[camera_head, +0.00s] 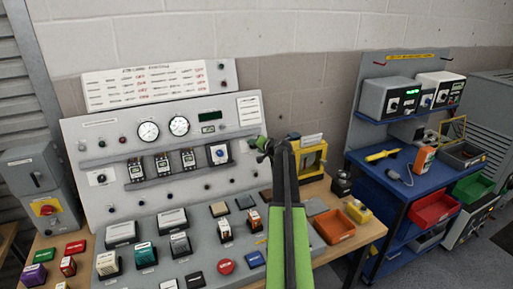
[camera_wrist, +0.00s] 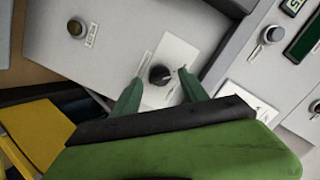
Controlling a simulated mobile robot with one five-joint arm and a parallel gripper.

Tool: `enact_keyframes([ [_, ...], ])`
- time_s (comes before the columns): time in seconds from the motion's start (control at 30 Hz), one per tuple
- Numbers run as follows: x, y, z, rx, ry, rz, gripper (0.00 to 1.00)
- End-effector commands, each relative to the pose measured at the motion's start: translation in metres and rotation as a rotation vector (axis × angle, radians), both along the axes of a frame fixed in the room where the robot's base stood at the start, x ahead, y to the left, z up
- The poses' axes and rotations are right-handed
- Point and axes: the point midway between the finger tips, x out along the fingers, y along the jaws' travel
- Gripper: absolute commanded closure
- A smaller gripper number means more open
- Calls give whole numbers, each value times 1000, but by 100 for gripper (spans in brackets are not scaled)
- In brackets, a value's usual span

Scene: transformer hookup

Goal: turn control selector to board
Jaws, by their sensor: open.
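A black rotary knob (camera_wrist: 160,75) sits on a white plate on the grey panel in the wrist view. It appears to be the control selector; its markings are too small to read. My gripper (camera_wrist: 159,88) is open, with one green finger on each side of the knob. I cannot tell whether the fingers touch it. In the head view my gripper (camera_head: 262,145) is at the right edge of the control panel (camera_head: 75,140), and the knob is hidden behind it.
A yellow frame (camera_head: 323,153) stands just right of my gripper and shows at the lower left of the wrist view (camera_wrist: 35,130). A round button (camera_wrist: 76,27) and a silver button (camera_wrist: 272,35) flank the knob. An orange bin (camera_head: 334,226) stands on the bench.

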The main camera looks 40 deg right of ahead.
Motion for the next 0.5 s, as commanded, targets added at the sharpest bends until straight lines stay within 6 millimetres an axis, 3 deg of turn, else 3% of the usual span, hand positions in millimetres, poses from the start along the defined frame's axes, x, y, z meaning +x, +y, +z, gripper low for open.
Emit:
enact_keyframes([
  [0.17, -29, 10, 18, 1, -1, -3, 49],
  [0.5, -113, 34, 58, 0, 0, -3, 49],
])
